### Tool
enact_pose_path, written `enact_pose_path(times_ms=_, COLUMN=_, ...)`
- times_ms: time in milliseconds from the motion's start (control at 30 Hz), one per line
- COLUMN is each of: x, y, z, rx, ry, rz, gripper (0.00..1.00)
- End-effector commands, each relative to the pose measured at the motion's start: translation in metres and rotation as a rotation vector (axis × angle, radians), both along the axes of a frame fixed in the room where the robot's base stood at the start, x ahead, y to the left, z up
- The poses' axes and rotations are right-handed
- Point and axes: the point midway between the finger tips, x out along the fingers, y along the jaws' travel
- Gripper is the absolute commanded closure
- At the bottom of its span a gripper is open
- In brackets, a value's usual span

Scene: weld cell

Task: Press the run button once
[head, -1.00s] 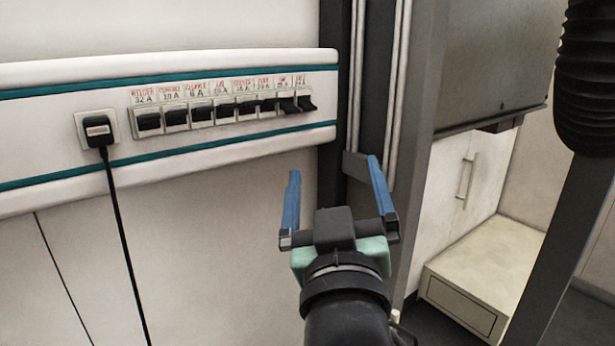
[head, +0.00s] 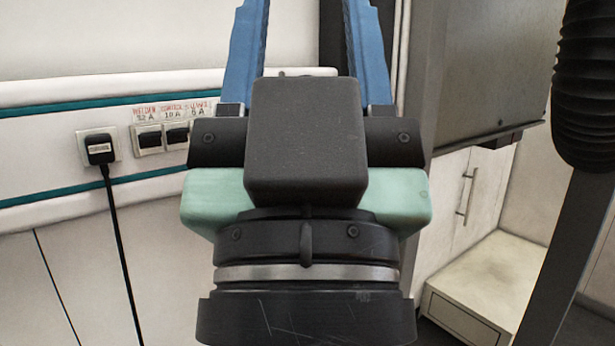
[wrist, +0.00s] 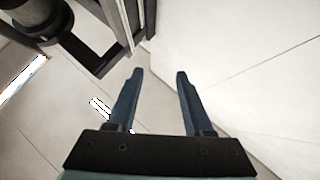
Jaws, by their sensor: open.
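I see no run button in either current view. My gripper (wrist: 160,73) is open and empty in the wrist view, its two blue fingers apart over pale panels and floor. In the head view my gripper (head: 305,8) is large and close to the camera, with its fingertips cut off by the top edge. It hides the middle of the wall and most of a row of breaker switches. The leftmost switches (head: 150,139) still show, under labels reading 32 A and 10 A.
A socket with a black plug (head: 100,148) and hanging cord (head: 121,240) is left of the switches. A grey cabinet (head: 490,75), a low pale box (head: 485,285) and a black ribbed hose (head: 592,90) stand at right.

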Motion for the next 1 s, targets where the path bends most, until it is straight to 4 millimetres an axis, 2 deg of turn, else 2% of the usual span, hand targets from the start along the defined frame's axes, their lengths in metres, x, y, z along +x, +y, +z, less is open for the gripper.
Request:
enact_pose_path(times_ms=33, x=0.0003, y=0.0, z=-0.0003, rx=0.0, ry=0.001, rz=0.0, gripper=0.59)
enact_pose_path(times_ms=267, x=0.0004, y=-0.0001, z=-0.0004, rx=-0.001, ry=0.002, rz=-0.001, gripper=1.0)
enact_pose_path(times_ms=1000, x=0.0005, y=0.0, z=-0.0005, rx=-0.001, ry=0.002, rz=-0.001, gripper=1.0)
